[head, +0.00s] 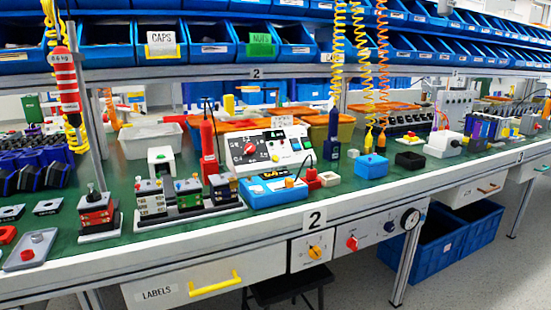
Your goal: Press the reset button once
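No control in the head view carries a legible reset label, so I cannot tell which one is the reset button. The panel under the bench's front edge has an orange rotary switch (315,252), a red knob or button (352,243) and a small dark blue knob or button (389,227). A grey plate with a red button (27,249) lies at the bench's left end. Neither of my grippers is in view.
The green bench top (270,222) holds red-and-black blocks (97,212), a blue meter (272,190) and a blue box (371,167). Tools hang on coiled cords above it. A black stool (290,287) stands under the bench. Floor at the lower right is clear.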

